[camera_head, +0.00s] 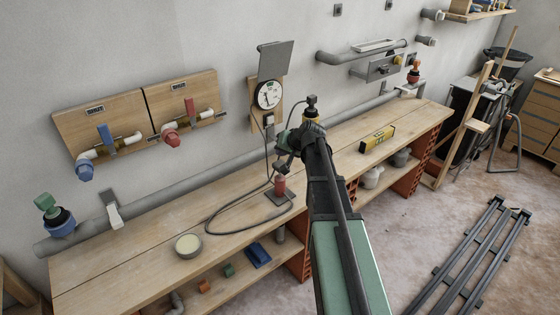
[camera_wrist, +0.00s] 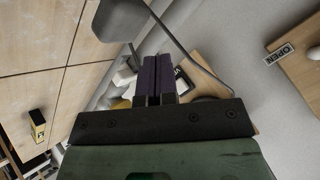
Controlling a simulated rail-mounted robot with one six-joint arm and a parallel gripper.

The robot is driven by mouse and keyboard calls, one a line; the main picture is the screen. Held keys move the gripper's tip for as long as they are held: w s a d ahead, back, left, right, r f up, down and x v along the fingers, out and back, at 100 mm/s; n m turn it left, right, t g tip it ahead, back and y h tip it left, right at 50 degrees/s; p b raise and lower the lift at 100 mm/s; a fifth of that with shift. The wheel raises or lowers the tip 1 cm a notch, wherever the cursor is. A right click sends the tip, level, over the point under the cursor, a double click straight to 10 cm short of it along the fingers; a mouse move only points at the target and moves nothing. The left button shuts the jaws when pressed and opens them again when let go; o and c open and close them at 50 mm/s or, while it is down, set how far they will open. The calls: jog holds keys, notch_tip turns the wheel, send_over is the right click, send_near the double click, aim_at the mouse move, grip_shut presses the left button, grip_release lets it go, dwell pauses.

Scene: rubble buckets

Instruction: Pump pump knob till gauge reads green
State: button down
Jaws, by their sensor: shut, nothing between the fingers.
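The round gauge (camera_head: 267,95) hangs on a wooden board on the wall. Its dial is white with a dark rim, and its reading is too small to make out. The pump (camera_head: 280,186) is a small red cylinder on a dark plate on the bench, and a hose runs by it. My gripper (camera_head: 283,161) is just above the pump, and its dark body hides the pump's top. In the wrist view my gripper (camera_wrist: 155,78) is shut and empty. A dark grey rounded piece on a thin rod (camera_wrist: 121,20) shows beyond the fingers, perhaps the pump knob. Contact cannot be told.
The wooden bench (camera_head: 120,270) runs along the wall, with a grey pipe behind. A black knob with a yellow collar (camera_head: 311,108) stands close behind my arm. The bench's left part is mostly clear.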

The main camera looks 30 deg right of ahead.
aim_at(281, 163)
notch_tip(281, 163, up, 4)
jog(key=p, duration=0.3)
jog(key=shift+f, duration=0.2)
dwell(3.0)
jog(key=shift+s+a+f, duration=0.1)
jog(key=s+a+f+n+g+h, duration=0.1)
jog(key=s+a+g, duration=0.3)
jog(key=s+a, duration=0.6)
jog(key=s+a+f+n+g+h, duration=0.1)
jog(key=s+a+f+n+g, duration=0.2)
jog(key=s+a, duration=0.8)
jog(key=s+n+g, duration=0.1)
jog(key=s, duration=0.3)
jog(key=shift+s+n+g+h+p, duration=0.3)
jog(key=shift+s+g+p, duration=0.1)
